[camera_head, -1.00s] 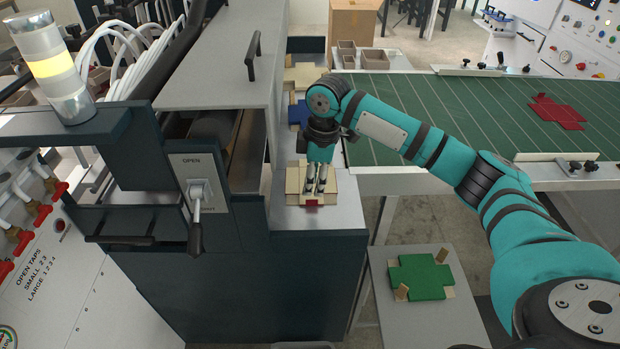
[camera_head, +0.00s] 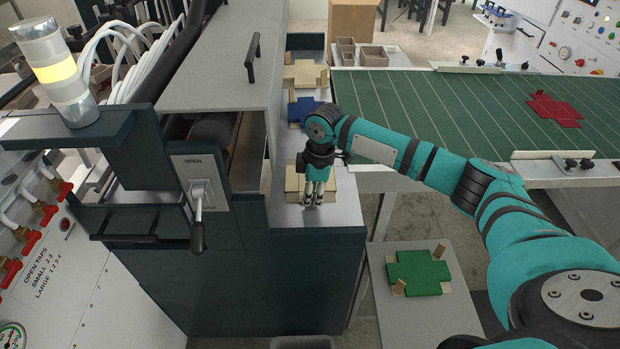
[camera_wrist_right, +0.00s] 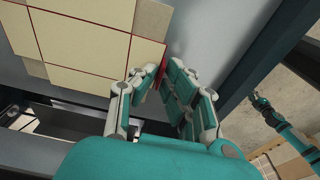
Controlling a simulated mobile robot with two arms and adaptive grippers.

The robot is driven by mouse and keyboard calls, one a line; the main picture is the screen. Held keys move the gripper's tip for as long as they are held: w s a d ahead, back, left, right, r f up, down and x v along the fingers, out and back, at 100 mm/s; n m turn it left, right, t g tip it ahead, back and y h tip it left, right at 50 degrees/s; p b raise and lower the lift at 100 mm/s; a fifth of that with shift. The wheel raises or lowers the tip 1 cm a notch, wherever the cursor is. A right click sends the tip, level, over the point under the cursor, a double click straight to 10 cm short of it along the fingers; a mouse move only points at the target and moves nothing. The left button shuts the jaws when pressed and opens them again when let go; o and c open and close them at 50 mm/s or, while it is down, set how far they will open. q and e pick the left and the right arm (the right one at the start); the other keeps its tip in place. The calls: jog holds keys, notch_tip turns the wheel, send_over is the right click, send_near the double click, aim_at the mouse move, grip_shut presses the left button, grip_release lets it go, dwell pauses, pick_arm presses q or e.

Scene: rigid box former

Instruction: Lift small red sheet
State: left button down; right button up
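My right gripper (camera_head: 313,201) points down at the front edge of a cream cross-shaped sheet (camera_head: 295,182) on the machine's grey ledge. In the right wrist view its fingertips (camera_wrist_right: 163,70) are close together, with a thin red strip (camera_wrist_right: 162,76) between them at the cream sheet's edge. I cannot tell whether they press on it. This strip seems to be the small red sheet, mostly hidden. The cream sheet shows in the wrist view with red lines (camera_wrist_right: 88,40). A teal arm, seemingly my left, shows small there with its gripper (camera_wrist_right: 260,98); its finger state is unclear.
A blue cross piece (camera_head: 303,110) and another cream one (camera_head: 305,74) lie farther back. A red cross sheet (camera_head: 555,110) lies on the green mat (camera_head: 450,115). A green cross piece (camera_head: 418,272) lies on a low grey table (camera_head: 400,325). The machine (camera_head: 250,280) stands left.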

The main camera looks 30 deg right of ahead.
grip_shut()
pick_arm(q)
jog(key=shift+w+d, duration=0.15)
jog(key=shift+w, duration=0.3)
pick_arm(e)
jog(key=shift+r, duration=0.1)
